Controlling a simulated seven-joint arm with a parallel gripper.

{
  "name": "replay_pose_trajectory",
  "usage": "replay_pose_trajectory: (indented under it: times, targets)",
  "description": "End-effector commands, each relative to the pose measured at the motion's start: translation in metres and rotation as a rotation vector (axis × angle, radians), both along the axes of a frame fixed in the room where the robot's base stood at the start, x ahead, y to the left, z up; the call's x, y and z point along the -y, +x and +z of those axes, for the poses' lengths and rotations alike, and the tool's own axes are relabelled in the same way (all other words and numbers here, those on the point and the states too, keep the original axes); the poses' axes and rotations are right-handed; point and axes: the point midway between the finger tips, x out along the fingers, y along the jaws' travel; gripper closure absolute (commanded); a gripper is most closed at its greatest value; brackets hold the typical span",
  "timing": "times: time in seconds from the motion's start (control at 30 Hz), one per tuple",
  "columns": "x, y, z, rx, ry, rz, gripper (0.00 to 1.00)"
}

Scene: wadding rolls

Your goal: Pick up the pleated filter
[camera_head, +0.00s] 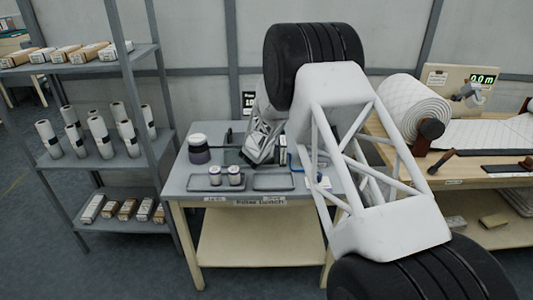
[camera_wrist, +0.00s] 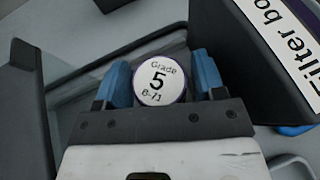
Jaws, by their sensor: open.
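My gripper (camera_wrist: 163,84) is open, with one blue finger on each side of this round piece. I cannot tell whether the fingers touch it. In the head view my gripper (camera_head: 257,152) points down over the back of the grey bench (camera_head: 205,184), and it hides the round piece there.
A dark box (camera_wrist: 245,60) labelled "Filter bo..." stands close right of my gripper. Two small jars (camera_head: 215,177) in a tray and a larger jar (camera_head: 198,150) are on the bench. A shelf of rolls (camera_head: 97,130) stands left, a wadding roll (camera_head: 410,107) right.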

Motion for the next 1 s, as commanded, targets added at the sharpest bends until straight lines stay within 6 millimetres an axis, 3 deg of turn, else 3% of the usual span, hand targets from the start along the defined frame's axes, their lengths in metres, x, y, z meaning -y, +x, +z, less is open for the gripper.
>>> replay_pose_trajectory:
  times: [0.3, 0.6, 1.0]
  targets:
    - [-0.0001, -0.0002, 0.0000, 0.000, 0.000, 0.000, 0.37]
    - [-0.0002, -0.0001, 0.0001, 0.000, 0.000, 0.000, 0.78]
    - [-0.0002, 0.0000, 0.0063, 0.001, 0.001, 0.000, 0.78]
